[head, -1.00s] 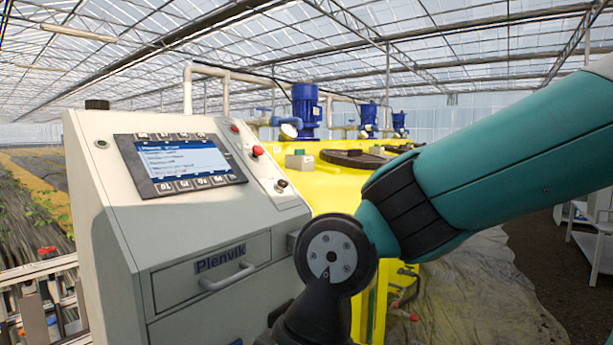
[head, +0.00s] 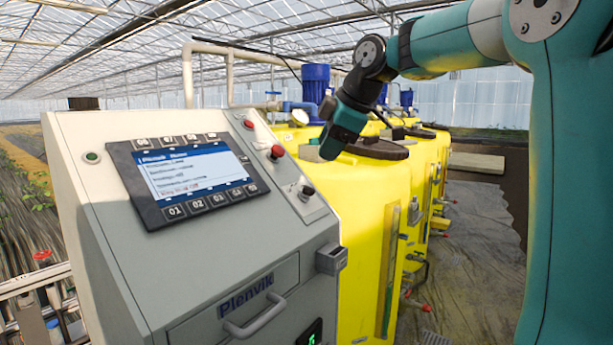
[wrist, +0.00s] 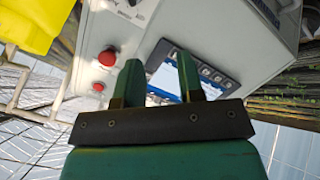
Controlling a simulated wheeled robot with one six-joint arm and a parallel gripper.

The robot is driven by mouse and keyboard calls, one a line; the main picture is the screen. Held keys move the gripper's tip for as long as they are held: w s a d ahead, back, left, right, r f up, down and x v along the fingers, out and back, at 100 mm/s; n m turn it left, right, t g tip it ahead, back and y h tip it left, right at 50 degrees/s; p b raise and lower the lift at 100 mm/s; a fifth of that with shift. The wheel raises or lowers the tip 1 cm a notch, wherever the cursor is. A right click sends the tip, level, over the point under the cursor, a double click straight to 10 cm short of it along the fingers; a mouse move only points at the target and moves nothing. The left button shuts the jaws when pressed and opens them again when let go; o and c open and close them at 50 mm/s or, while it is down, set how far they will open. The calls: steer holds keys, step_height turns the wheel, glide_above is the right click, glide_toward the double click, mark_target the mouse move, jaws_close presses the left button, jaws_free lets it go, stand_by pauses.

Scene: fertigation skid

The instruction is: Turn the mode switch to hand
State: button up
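The mode switch is most likely the small black knob (head: 307,191) on a light plate at the lower right of the grey control panel's sloped face (head: 285,215). What looks like the same dark knob (wrist: 133,3) is cut by the top edge of the wrist view. Its pointer position is too small to read. My gripper (head: 331,152) hangs above and right of the panel in the head view, apart from the knob. In the wrist view its two green fingers (wrist: 159,64) are spread with nothing between them.
Two red buttons (head: 277,152) (head: 248,124) sit up the panel from the knob. A lit screen (head: 190,172) with number keys is to the left. A grey box (head: 331,259) juts from the cabinet side below. Yellow tanks (head: 375,210) stand close on the right.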

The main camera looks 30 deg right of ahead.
mark_target(308, 187)
steer(key=d+r, duration=0.2)
steer(key=d, duration=0.2)
steer(key=shift+t+h, duration=0.3)
steer(key=shift+h, duration=0.1)
steer(key=x, duration=0.5)
steer(key=p+x, duration=0.1)
steer(key=x, duration=0.5)
steer(key=p+x, duration=0.1)
steer(key=x, duration=0.5)
steer(key=shift+w+a+f, duration=0.1)
steer(key=shift+w+a, duration=0.15)
steer(key=shift+a, duration=0.15)
jaws_close()
